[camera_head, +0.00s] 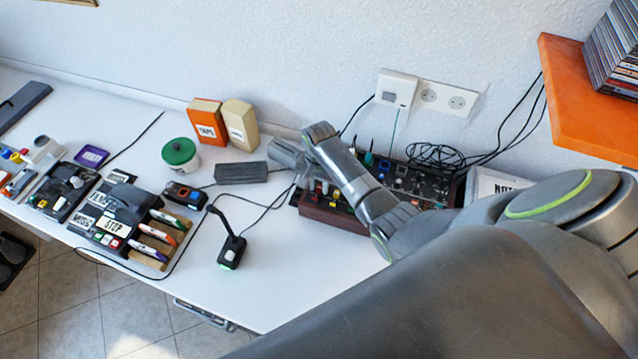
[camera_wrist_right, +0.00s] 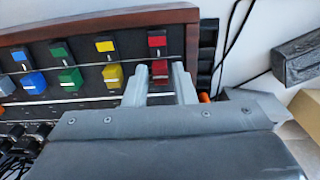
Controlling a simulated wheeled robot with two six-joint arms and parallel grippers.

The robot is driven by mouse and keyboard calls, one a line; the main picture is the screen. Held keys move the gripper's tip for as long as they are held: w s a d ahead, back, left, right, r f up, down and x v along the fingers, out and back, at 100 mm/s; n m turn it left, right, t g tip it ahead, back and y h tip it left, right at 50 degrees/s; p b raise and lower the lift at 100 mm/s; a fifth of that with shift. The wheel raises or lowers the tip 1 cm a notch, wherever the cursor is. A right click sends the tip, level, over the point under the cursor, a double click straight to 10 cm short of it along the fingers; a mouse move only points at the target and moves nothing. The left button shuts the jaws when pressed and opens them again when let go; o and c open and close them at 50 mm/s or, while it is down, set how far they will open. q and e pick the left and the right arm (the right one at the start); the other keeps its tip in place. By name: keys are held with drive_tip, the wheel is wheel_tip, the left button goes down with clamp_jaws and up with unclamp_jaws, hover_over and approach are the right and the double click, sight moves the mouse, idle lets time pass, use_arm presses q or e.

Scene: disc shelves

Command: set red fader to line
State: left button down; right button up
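The mixer (camera_head: 335,217) with a wooden edge stands on the desk, partly hidden by my right arm. In the right wrist view, the red fader cap (camera_wrist_right: 160,70) sits below a red label square (camera_wrist_right: 157,40). My right gripper (camera_wrist_right: 160,74) has its two fingers on either side of the red cap, with a small gap at each side. The right gripper (camera_head: 290,155) is over the mixer's left end in the head view, where I cannot make out the red fader. A thin pale line (camera_wrist_right: 60,101) runs across the panel below the caps. My left gripper is out of view.
Yellow (camera_wrist_right: 112,75), green (camera_wrist_right: 70,78) and blue (camera_wrist_right: 33,82) fader caps stand left of the red one. A dark grey block (camera_head: 241,172) and a small microphone-like device (camera_head: 231,250) are left of the mixer. The front desk area between is clear.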

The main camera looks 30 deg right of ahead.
clamp_jaws()
drive_tip(key=w+d, duration=0.1)
drive_tip(key=w+d+b, duration=0.1)
drive_tip(key=shift+w+d, duration=0.2)
drive_tip(key=shift+d, duration=0.15)
drive_tip(key=shift+w+d, duration=0.2)
unclamp_jaws()
